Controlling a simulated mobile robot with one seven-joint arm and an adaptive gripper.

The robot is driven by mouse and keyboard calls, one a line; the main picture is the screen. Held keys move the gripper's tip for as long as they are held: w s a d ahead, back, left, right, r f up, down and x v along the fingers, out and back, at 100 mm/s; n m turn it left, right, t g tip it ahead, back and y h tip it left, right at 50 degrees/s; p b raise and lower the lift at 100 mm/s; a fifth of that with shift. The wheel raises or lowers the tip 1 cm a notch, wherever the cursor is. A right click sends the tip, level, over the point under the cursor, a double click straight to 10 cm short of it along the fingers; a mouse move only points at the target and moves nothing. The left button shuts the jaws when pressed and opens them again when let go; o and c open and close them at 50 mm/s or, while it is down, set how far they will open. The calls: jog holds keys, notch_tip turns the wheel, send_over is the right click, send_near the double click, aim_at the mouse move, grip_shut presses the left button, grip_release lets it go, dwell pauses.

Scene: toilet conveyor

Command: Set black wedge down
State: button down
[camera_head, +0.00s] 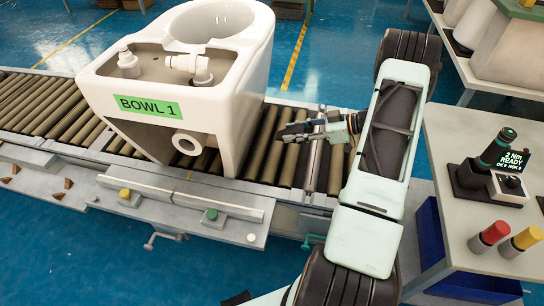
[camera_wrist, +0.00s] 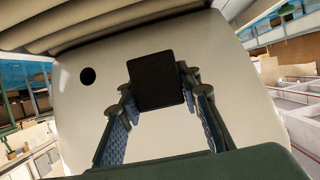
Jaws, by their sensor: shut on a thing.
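The black wedge (camera_wrist: 158,80) shows in the wrist view as a dark, nearly square block between the two fingertips of my gripper (camera_wrist: 158,88). The fingers are shut on it from both sides. In the head view my gripper (camera_head: 300,130) reaches left over the rollers, just right of the white toilet bowl (camera_head: 228,85) labelled BOWL 1. The wedge is too small and dark to make out clearly there. The bowl's white side fills much of the wrist view behind the wedge. I cannot tell whether the wedge touches the bowl or the rollers.
At right, a workbench (camera_head: 460,225) holds a tool, a display, and red and yellow cylinders.

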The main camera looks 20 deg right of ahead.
jog(key=b, duration=0.2)
send_over(273, 159)
jog(key=d, duration=0.1)
jog(key=f, duration=0.5)
jog(key=shift+s+f, duration=0.2)
jog(key=shift+s, duration=0.05)
jog(key=f, duration=0.2)
jog(key=a+f+b, duration=0.1)
jog(key=shift+w+a+f, duration=0.1)
jog(key=shift+w+f, duration=0.1)
jog(key=shift+f, duration=0.45)
jog(key=shift+f, duration=0.15)
jog(key=c, duration=1.4)
grip_release()
